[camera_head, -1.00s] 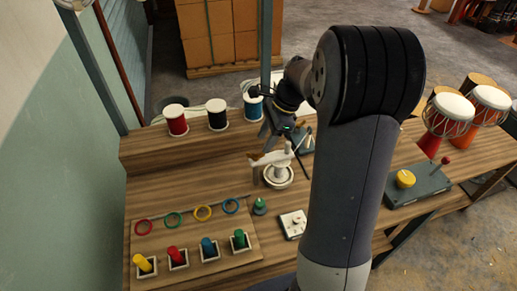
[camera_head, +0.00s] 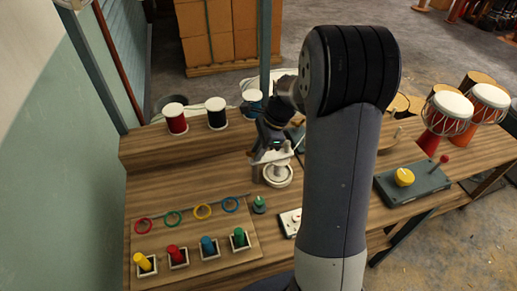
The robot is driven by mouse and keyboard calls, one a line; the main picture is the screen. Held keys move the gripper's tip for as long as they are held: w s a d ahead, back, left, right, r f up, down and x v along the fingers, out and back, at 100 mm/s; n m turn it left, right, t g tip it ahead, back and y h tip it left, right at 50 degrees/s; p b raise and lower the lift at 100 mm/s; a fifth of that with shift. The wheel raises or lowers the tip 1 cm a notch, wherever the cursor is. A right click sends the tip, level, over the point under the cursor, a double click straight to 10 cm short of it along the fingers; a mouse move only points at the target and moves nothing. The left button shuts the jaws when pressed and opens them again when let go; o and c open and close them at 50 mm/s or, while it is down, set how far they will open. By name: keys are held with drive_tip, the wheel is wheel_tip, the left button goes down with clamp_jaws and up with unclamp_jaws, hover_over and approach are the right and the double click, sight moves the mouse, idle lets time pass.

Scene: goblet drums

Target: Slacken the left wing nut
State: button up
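A small pale fixture (camera_head: 278,173) stands on the wooden bench, a crossbar above a round white base. The crossbar's right end (camera_head: 287,147) shows as a small upright knob. The left end, where a small brownish piece showed earlier, is now mostly covered by my gripper (camera_head: 262,152). My gripper points down right at the crossbar's left part. Whether it touches the left wing nut, and whether its fingers are open or shut, is too small and hidden to tell.
A green knob (camera_head: 259,204) and a white switch plate (camera_head: 290,222) are close in front. Coloured rings and pegs fill a board (camera_head: 190,228) at front left. Thread spools (camera_head: 217,114) stand behind. A grey box with a yellow knob (camera_head: 404,177) and drums (camera_head: 447,113) are right.

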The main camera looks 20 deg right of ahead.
clamp_jaws()
drive_tip(key=shift+n, duration=0.3)
drive_tip(key=n, duration=0.1)
drive_tip(key=n+g+p, duration=0.1)
drive_tip(key=n+p, duration=0.1)
drive_tip(key=shift+w+r+n+g, duration=0.1)
drive_tip(key=shift+w+n+g, duration=0.2)
drive_tip(key=shift+g, duration=0.1)
drive_tip(key=n+g, duration=0.1)
drive_tip(key=n, duration=0.1)
drive_tip(key=n+h+p, duration=0.1)
drive_tip(key=n, duration=0.2)
drive_tip(key=shift+w+a+g, duration=0.15)
drive_tip(key=shift+g, duration=0.25)
drive_tip(key=n, duration=0.2)
drive_tip(key=n+h, duration=0.1)
drive_tip(key=n, duration=0.1)
drive_tip(key=n+g+h+p, duration=0.1)
drive_tip(key=shift+w+a+n, duration=0.1)
drive_tip(key=shift+a+n, duration=0.15)
drive_tip(key=shift+n, duration=0.15)
drive_tip(key=shift+a+n+h, duration=0.15)
drive_tip(key=shift+n+h, duration=0.65)
drive_tip(key=shift+n, duration=1.4)
